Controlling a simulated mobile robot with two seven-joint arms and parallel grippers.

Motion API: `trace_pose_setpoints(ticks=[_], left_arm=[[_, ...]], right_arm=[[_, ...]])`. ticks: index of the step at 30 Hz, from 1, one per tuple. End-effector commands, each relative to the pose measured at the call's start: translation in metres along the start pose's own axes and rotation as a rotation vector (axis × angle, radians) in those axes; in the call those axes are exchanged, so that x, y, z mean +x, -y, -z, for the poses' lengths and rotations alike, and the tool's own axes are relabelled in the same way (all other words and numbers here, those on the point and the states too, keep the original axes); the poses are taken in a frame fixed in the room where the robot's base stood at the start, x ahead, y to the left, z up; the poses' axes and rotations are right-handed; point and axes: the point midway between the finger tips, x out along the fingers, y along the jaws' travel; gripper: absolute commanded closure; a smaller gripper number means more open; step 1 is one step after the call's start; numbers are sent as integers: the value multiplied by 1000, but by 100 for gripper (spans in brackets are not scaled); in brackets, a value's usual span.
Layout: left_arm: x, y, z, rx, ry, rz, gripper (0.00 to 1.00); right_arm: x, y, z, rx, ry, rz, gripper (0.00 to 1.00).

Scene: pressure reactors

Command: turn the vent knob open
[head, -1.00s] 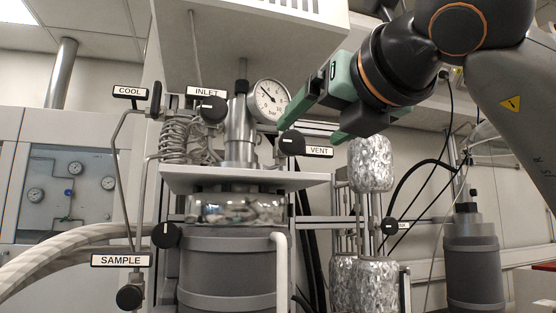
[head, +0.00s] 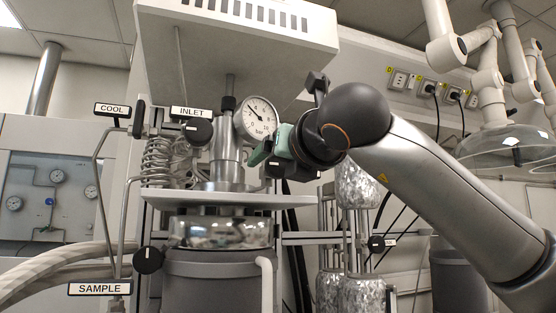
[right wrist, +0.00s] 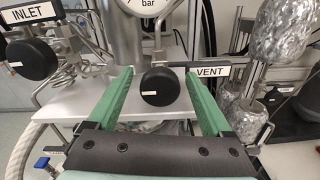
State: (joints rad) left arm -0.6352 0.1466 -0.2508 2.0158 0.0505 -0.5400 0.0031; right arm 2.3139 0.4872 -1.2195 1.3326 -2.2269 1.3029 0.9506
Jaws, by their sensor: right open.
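The vent knob (right wrist: 160,87) is a round black knob with a small white mark. In the right wrist view it sits between the two green fingers of my open right gripper (right wrist: 157,74), with a gap on each side. Its VENT label (right wrist: 210,71) is partly covered by the right-hand finger. The label is hidden there. My left gripper is not in view.
The pressure gauge (head: 257,117) stands just behind and left of my right gripper. The inlet knob (head: 199,131) and steel coil (head: 158,160) are further left. Foil-wrapped cylinders (head: 356,186) stand close on the right. The metal plate (head: 215,199) lies below.

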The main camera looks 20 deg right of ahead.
Motion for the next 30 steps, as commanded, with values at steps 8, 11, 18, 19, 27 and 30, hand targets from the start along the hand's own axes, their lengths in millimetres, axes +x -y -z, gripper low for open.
trace_pose_setpoints(ticks=[8,11,18,19,27,30], left_arm=[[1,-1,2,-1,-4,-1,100],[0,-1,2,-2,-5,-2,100],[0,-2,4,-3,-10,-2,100],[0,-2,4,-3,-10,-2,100],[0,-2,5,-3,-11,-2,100],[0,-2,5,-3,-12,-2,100]], right_arm=[[2,0,0,0,0,0,16],[2,0,0,0,0,0,26],[1,0,0,0,0,0,53],[1,0,0,0,0,0,56],[1,0,0,0,0,-1,87],[1,0,0,0,0,-1,98]])
